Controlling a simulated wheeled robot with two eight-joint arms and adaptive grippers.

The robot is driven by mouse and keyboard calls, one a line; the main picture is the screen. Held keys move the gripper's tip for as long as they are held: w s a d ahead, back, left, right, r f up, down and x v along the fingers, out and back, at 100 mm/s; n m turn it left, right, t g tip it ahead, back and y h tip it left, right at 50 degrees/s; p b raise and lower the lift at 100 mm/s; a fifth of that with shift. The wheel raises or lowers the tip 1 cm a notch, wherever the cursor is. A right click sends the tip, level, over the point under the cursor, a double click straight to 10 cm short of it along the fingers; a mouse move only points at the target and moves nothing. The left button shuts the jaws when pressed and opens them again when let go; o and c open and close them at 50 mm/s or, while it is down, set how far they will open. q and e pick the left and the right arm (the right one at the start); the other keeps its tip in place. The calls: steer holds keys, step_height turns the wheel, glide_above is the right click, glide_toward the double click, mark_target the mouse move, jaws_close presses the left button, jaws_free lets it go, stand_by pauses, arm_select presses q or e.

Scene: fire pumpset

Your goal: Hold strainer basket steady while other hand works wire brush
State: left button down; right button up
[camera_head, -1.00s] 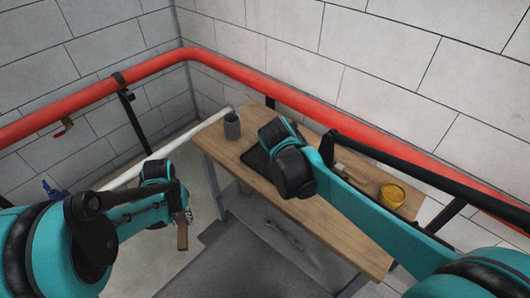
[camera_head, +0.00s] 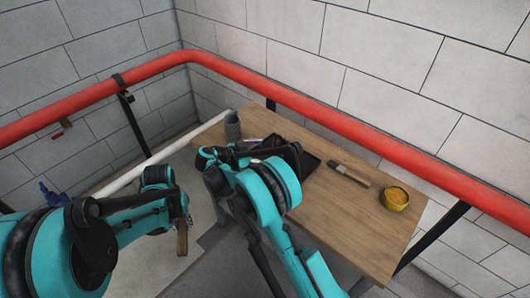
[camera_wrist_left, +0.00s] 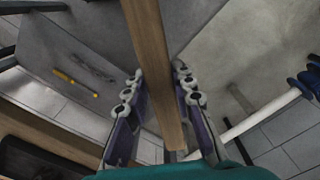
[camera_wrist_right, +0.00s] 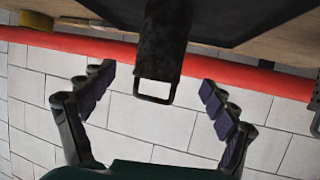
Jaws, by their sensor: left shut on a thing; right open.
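My left gripper (camera_head: 182,220) is shut on a long wooden bar (camera_wrist_left: 153,60), held in the air left of the table. It looks like the wire brush's handle; no bristles show. The bar's lower end also shows in the head view (camera_head: 182,242). My right gripper (camera_wrist_right: 155,85) is open. A dark rough object with a wire loop (camera_wrist_right: 158,55), probably the basket, lies between its spread fingers in view, with no contact visible. In the head view, my right wrist partly hides the gripper.
The wooden table (camera_head: 335,220) stands along the wall. It carries a black tray (camera_head: 308,160), a wooden-handled brush-like tool (camera_head: 349,174) and a yellow bowl (camera_head: 395,198). A red pipe (camera_head: 330,118) runs behind it. A yellow stick-like thing (camera_wrist_left: 75,82) lies lower down.

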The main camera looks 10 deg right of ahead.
mark_target(288, 148)
steer(key=b+x, duration=0.2)
steer(key=x, duration=0.9)
steer(key=shift+d+f+b, duration=0.15)
steer(key=shift+b, duration=0.2)
steer(key=c, duration=1.6)
steer(key=shift+c, duration=0.8)
